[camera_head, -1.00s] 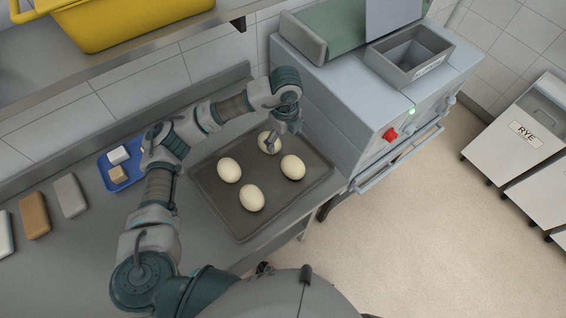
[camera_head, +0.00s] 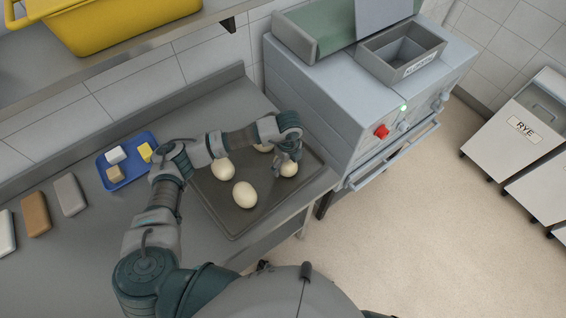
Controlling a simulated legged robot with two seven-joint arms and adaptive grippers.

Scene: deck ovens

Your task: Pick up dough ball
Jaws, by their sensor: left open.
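Several pale dough balls lie on a dark tray (camera_head: 238,226) on the counter. One dough ball (camera_head: 222,170) is at the left, one (camera_head: 244,195) at the front, one (camera_head: 289,169) at the right, and one (camera_head: 263,148) at the back, partly hidden by my left arm. My left gripper (camera_head: 281,169) is open and points down at the right dough ball, covering its left part. I cannot tell whether it touches the ball. My right gripper is not in view.
A grey machine (camera_head: 330,110) with a red button (camera_head: 381,131) stands right of the tray. A blue tray (camera_head: 137,171) with small blocks lies left of my arm. A yellow crate (camera_head: 110,20) sits on the shelf above. A RYE bin (camera_head: 520,130) stands far right.

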